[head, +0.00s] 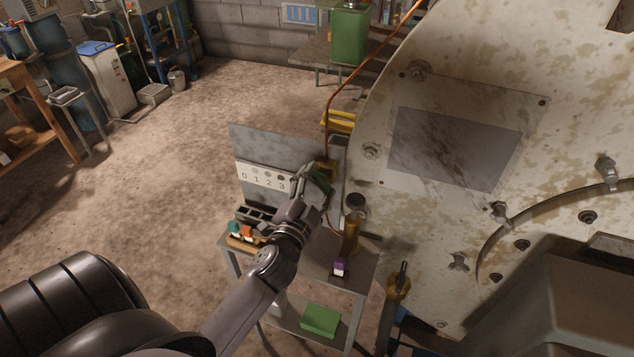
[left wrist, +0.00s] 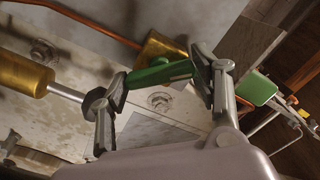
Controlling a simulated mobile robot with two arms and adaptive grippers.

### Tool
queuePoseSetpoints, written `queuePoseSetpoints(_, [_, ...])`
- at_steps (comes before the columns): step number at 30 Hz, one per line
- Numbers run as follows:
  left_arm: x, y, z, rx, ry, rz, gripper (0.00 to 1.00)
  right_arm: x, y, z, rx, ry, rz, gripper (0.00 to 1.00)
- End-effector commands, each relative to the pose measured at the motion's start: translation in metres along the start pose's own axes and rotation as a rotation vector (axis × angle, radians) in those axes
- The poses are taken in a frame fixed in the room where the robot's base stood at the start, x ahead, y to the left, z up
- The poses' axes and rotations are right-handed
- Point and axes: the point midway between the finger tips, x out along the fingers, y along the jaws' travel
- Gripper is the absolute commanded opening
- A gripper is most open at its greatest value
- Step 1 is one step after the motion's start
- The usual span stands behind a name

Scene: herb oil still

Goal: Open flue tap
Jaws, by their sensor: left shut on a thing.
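The flue tap has a brass body (left wrist: 163,46) on a copper pipe (left wrist: 85,20) and a green handle (left wrist: 158,76). In the head view the green handle (head: 319,181) shows at my left gripper, beside the large stained metal body (head: 420,210). My left gripper (head: 312,184) is shut on the green handle. In the left wrist view the fingers of my left gripper (left wrist: 154,82) sit at the two ends of the handle. The fingers partly hide the handle in the head view. My right gripper is in neither view.
A grey panel with a strip marked 0 1 2 3 (head: 263,177) stands behind my left wrist. Open floor (head: 160,180) lies to the left.

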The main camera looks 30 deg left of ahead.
Motion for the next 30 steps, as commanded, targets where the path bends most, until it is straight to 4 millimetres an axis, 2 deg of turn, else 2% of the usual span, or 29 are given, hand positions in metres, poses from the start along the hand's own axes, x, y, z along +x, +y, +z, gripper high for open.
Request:
queuePoseSetpoints(18, [0.0, 0.0, -0.001, 0.557, 0.001, 0.0, 0.3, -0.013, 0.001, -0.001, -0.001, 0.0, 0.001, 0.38])
queuePoseSetpoints(30, [0.0, 0.001, 0.0, 0.749, 0.001, 0.001, 0.3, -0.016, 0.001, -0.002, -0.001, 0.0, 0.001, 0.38])
